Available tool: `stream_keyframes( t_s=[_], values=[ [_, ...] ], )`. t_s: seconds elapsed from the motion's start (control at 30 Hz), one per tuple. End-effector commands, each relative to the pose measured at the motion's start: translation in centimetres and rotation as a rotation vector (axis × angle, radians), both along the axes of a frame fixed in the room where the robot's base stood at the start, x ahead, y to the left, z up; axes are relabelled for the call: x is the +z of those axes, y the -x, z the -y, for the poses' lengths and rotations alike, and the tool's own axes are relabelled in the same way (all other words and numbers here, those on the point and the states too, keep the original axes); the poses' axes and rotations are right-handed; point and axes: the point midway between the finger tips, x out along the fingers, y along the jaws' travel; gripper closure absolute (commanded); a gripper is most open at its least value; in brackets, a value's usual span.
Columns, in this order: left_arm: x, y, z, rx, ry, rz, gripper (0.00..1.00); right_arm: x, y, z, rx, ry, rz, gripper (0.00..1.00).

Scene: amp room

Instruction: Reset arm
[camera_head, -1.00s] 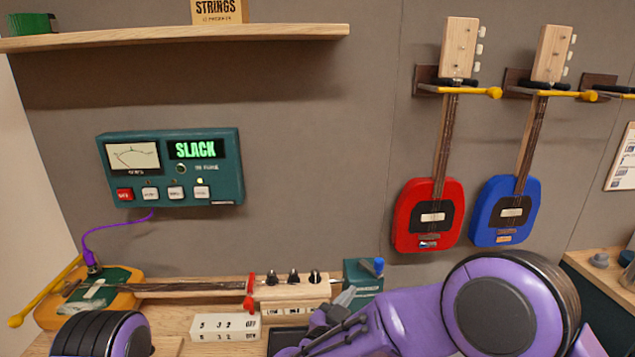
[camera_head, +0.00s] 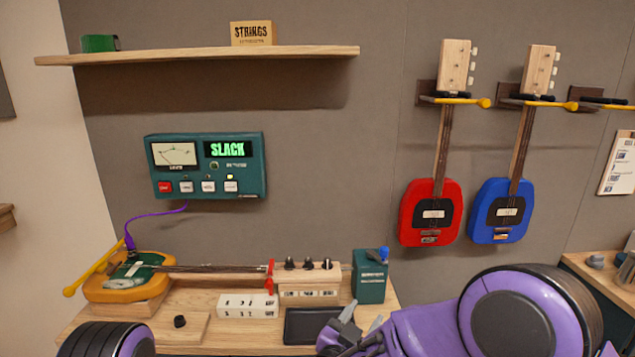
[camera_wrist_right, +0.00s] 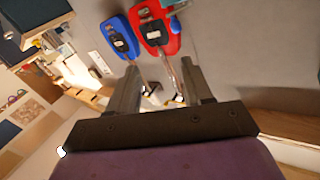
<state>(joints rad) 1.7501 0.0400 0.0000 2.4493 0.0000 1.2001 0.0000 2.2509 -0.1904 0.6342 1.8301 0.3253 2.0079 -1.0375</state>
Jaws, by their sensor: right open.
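My right arm crosses the lower right of the head view, with its gripper (camera_head: 345,332) at the front edge of the workbench, near a dark tray. In the right wrist view the right gripper (camera_wrist_right: 155,80) has its two fingers apart with nothing held between them. The red guitar (camera_wrist_right: 155,28) and blue guitar (camera_wrist_right: 119,38) show beyond the fingers, well away from them. My left arm shows only as a rounded link at the lower left of the head view; its gripper is out of view.
An orange guitar (camera_head: 105,290) lies on the workbench (camera_head: 190,298), its neck running right to a wooden headstock. A dark tray (camera_head: 312,325), white block (camera_head: 248,306) and green box (camera_head: 370,284) stand nearby. A tuner reading SLACK (camera_head: 208,166), shelf (camera_head: 200,56), red guitar (camera_head: 432,225) and blue guitar (camera_head: 502,222) are on the wall.

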Motion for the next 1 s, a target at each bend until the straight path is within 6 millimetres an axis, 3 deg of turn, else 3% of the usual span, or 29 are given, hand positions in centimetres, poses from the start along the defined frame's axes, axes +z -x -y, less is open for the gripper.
stream_keyframes(
  t_s=[0.13,0.27,0.37,0.47,0.6,0.7,0.83,0.9,1.0],
  values=[
    [0.0,0.0,0.0,0.0,0.0,0.0,1.0,-2.4,-0.1,0.1,0.124,-0.07,-0.007,0.5],
    [0.0,0.0,0.0,0.0,0.001,-0.001,1.0,-7.6,1.1,1.7,0.232,-0.152,-0.102,0.5],
    [0.0,0.0,0.0,0.0,0.001,-0.001,1.0,-12.3,3.2,3.6,0.281,-0.217,-0.215,0.5],
    [0.0,0.0,0.0,0.0,0.001,-0.001,1.0,-17.8,7.1,6.5,0.294,-0.292,-0.377,0.5],
    [0.0,0.0,0.0,0.0,0.001,-0.001,1.0,-25.2,15.9,11.9,0.238,-0.396,-0.661,0.5],
    [0.0,0.0,0.0,0.0,0.001,-0.001,1.0,-28.5,23.1,15.6,0.165,-0.434,-0.855,0.5],
    [0.0,0.0,0.0,0.0,0.001,-0.001,1.0,-30.3,30.5,19.5,0.079,-0.42,-1.035,0.5],
    [0.0,0.0,0.0,0.0,0.001,-0.001,1.0,-30.7,32.8,20.9,0.037,-0.411,-1.081,0.5],
    [0.0,0.0,0.0,0.0,0.001,-0.001,1.0,-31.3,34.5,21.3,0.015,-0.412,-1.115,0.5]
  ],
)
